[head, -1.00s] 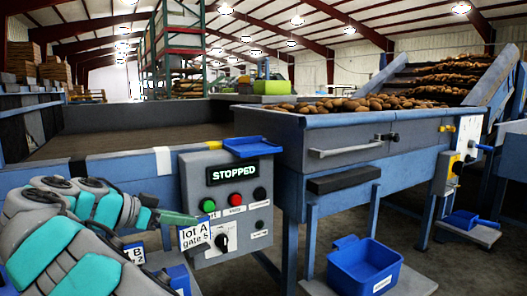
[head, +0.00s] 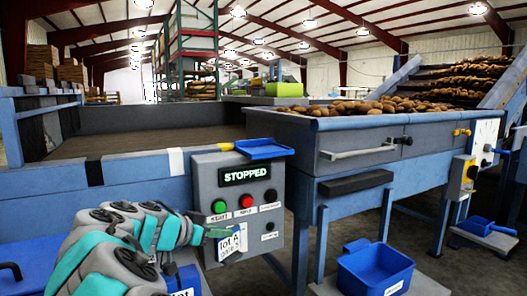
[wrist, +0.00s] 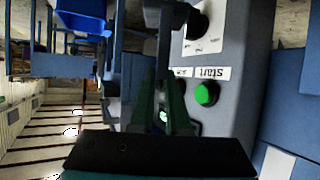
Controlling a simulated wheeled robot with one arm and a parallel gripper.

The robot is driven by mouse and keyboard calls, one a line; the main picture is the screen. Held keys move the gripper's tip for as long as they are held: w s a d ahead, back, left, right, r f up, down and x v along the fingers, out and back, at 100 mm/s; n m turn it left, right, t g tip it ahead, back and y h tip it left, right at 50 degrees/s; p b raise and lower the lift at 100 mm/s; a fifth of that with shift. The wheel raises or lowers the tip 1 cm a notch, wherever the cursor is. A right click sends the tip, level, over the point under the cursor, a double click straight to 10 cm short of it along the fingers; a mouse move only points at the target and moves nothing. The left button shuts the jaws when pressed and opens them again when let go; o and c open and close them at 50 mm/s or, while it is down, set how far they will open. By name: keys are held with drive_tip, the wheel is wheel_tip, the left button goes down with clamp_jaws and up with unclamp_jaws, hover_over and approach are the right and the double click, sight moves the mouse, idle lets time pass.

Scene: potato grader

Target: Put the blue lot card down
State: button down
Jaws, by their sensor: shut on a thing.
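The lot card (head: 234,243), white with a blue edge and marked "lot A", hangs tilted from the tips of my gripper (head: 214,232) in the head view. My gripper is shut on it in front of the lower left of the grey control panel (head: 208,176). The card covers part of the panel's lower left area. In the wrist view the green fingers of my gripper (wrist: 164,118) are close together by the panel's green start button (wrist: 207,93). The card cannot be made out clearly there.
A blue tray (head: 262,150) sits on top of the panel, whose display reads "STOPPED". Part of another white card (head: 184,292) shows at the bottom edge. A blue bin (head: 376,272) stands low to the right. Potatoes lie on the grader behind.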

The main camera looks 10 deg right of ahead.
drive_tip(key=w+d+f+n+t+y, duration=0.3)
drive_tip(key=w+d+f+n+y, duration=0.1)
drive_tip(key=d+f, duration=0.6)
drive_tip(key=shift+d+n+t+y, duration=0.4)
drive_tip(key=shift+d+n+y, duration=0.5)
drive_tip(key=shift+d+n, duration=0.3)
drive_tip(key=shift+f, duration=0.1)
